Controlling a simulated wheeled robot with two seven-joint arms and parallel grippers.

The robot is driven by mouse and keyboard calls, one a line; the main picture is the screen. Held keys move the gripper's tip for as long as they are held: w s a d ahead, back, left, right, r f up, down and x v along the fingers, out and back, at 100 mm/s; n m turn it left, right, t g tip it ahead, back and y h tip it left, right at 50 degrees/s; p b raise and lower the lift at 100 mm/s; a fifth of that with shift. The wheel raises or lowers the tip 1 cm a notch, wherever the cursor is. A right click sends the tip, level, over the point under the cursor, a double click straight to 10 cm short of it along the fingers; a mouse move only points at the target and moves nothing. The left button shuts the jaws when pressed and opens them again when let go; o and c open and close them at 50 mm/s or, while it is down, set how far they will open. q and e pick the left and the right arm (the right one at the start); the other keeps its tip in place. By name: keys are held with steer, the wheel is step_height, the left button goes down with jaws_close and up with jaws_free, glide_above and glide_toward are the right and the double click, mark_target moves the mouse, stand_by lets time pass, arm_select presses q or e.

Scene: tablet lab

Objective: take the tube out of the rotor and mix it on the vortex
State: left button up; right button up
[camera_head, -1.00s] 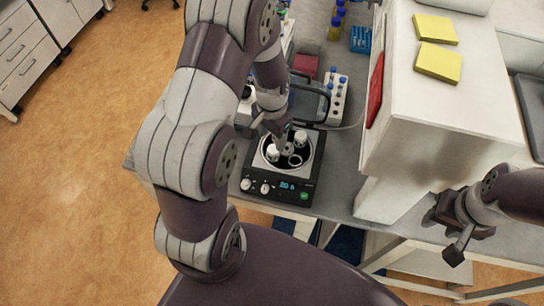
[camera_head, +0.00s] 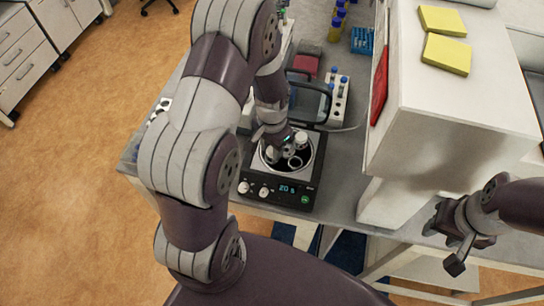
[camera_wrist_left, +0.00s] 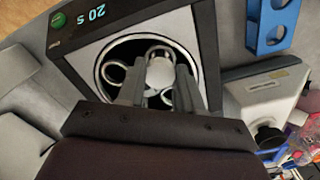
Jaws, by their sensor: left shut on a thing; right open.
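The centrifuge (camera_head: 282,188) is a black box with a lit display reading 20 s. Its lid is open and its round rotor (camera_head: 305,160) shows several ring-shaped wells. My left gripper (camera_head: 283,150) reaches down into the rotor bowl. In the left wrist view, its fingers (camera_wrist_left: 158,95) are shut on the tube (camera_wrist_left: 160,72), whose pale round top shows between them. The tube's lower part is hidden, so I cannot tell whether it is clear of its well. My right gripper (camera_head: 443,244) is open and empty at the right, away from the centrifuge. I cannot clearly identify the vortex.
A white device (camera_wrist_left: 262,98) stands beside the centrifuge in the left wrist view. A white rack (camera_head: 338,98) with blue-capped tubes and a blue rack (camera_head: 362,40) stand behind. A tall white cabinet (camera_head: 450,110) with yellow pads blocks the right side.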

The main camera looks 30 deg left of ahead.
arm_select(q)
step_height(320, 180, up, 7)
steer(key=p, duration=0.6)
steer(key=shift+r+p, duration=0.2)
steer(key=shift+p, duration=0.1)
steer(key=shift+c, duration=0.4)
step_height(320, 180, up, 6)
steer(key=p, duration=0.5)
steer(key=shift+w, duration=0.1)
steer(key=w+a, duration=1.2)
steer(key=a, duration=0.5)
steer(key=shift+w+a+b, duration=0.15)
steer(key=shift+w+b, duration=0.2)
steer(key=shift+b, duration=0.1)
steer(key=shift+r, duration=0.1)
steer(key=shift+f+b, duration=0.3)
steer(key=shift+f, duration=0.15)
